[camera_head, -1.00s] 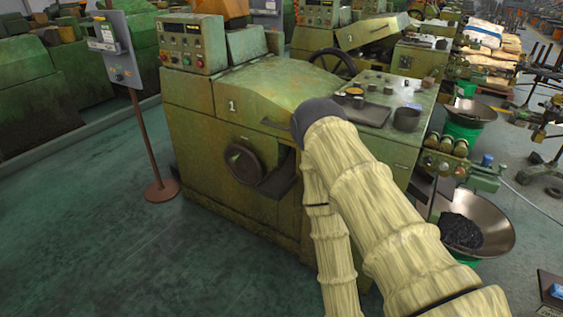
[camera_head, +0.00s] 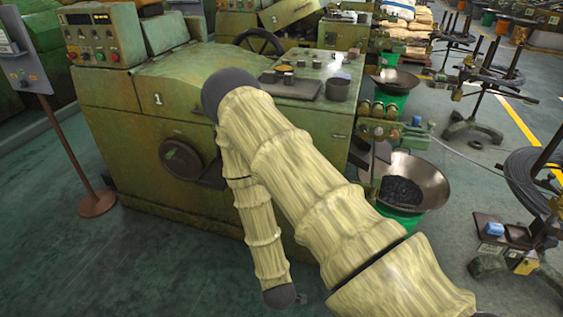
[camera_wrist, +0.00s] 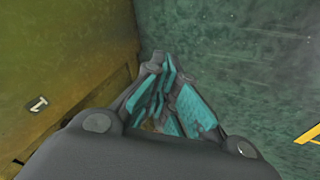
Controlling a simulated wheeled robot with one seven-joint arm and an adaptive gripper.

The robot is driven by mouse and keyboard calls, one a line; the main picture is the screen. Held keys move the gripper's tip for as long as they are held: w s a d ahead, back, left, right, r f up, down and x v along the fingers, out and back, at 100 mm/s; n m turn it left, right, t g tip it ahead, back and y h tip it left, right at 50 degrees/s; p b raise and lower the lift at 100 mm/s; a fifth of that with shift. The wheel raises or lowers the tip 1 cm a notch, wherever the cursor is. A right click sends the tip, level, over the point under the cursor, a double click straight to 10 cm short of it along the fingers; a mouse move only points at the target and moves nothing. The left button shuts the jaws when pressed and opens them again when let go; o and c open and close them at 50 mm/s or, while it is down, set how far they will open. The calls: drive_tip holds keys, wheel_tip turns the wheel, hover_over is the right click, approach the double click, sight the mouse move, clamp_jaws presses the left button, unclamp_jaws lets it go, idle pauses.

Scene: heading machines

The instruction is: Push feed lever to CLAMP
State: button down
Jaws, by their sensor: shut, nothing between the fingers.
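I cannot make out a feed lever or a CLAMP mark in either view. The green heading machine marked 1 (camera_head: 200,98) fills the middle of the head view, with a round handwheel (camera_head: 181,160) on its front. My arm crosses in front of the machine and hides part of its front and right side. In the wrist view my gripper (camera_wrist: 163,68) is shut, its teal-padded fingers drawn together and empty. It points past a yellow-green panel at left toward the green floor. I see no contact with anything. In the head view the gripper is not clearly visible.
At the right of the machine is a feed unit (camera_head: 384,130) with a blue part, beside a metal bowl (camera_head: 432,182) of dark pieces. A sign post (camera_head: 70,150) stands at left. A stand with a wire coil (camera_head: 530,180) is at far right. Floor at front left is clear.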

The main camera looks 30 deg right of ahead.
drive_tip(key=w+d+r+n+t+h+b, duration=0.2)
drive_tip(key=w+d+r+h, duration=0.1)
drive_tip(key=w, duration=0.7)
drive_tip(key=w+d+r+n+t+h+b, duration=0.2)
drive_tip(key=w+d+r+n+t, duration=0.1)
drive_tip(key=w, duration=0.7)
drive_tip(key=w+d+r+n+h+b, duration=0.1)
drive_tip(key=w+d+r+h+b, duration=0.1)
drive_tip(key=w+r+h, duration=0.2)
drive_tip(key=w+d+r+n+g+h+b, duration=0.1)
drive_tip(key=w+r+h, duration=0.4)
drive_tip(key=r, duration=0.6)
drive_tip(key=shift+b+x, duration=0.85)
drive_tip(key=shift+x, duration=0.3)
drive_tip(key=shift+w, duration=0.15)
drive_tip(key=w+d+r, duration=0.2)
drive_tip(key=d+r, duration=0.1)
drive_tip(key=d, duration=0.8)
drive_tip(key=shift+r, duration=0.15)
